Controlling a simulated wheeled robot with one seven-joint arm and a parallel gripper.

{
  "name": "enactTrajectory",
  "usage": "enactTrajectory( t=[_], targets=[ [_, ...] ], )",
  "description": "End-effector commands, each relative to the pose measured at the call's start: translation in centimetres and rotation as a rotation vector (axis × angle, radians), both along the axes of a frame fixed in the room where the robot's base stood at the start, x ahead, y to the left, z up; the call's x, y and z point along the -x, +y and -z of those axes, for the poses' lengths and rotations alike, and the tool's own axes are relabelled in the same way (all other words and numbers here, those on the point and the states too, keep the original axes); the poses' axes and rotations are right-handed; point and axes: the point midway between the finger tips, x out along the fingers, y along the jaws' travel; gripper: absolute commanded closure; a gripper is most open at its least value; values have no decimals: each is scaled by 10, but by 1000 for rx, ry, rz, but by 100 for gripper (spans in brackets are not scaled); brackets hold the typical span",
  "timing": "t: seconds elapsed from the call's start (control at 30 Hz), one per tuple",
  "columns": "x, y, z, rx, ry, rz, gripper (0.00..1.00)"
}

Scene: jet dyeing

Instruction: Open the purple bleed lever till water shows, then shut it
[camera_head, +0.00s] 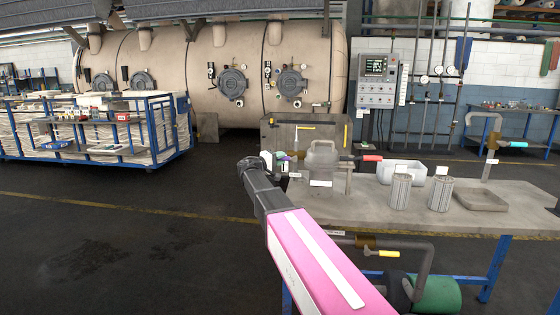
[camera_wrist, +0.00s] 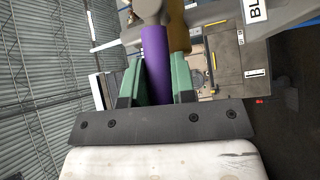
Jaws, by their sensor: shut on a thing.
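The purple bleed lever (camera_wrist: 155,52) shows in the wrist view as a smooth purple handle, running up to a greyish-brown valve part (camera_wrist: 148,11). My gripper (camera_wrist: 157,72) is shut on it, with one green finger on each side. A white label (camera_wrist: 256,9) reading "BL", cut off by the picture edge, sits to the right of the valve. In the head view my gripper (camera_head: 277,164) is small, beside a grey lidded vessel (camera_head: 322,165) at the bench's left end. The lever is not clear there. I see no water in either view.
The grey bench (camera_head: 462,219) carries a white tub (camera_head: 402,171), two ribbed canisters (camera_head: 401,191) and a shallow tray (camera_head: 480,197). Other levers are red (camera_head: 372,158), cyan (camera_head: 515,144) and yellow (camera_head: 388,254). A blue-framed cart (camera_head: 168,157) stands left; the floor between is clear.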

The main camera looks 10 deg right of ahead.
Motion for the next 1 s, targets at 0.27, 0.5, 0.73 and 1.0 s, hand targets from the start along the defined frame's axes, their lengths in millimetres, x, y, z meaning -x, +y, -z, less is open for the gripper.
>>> enactTrajectory(
  t=[0.27, 0.5, 0.73, 1.0],
  targets=[
    [1, -2, -14, -186, -62, 0, 100],
    [3, -7, -29, -402, -133, 1, 100],
    [6, -15, -41, -609, -201, 0, 100],
    [10, -28, -52, -853, -281, 0, 100]
  ],
)
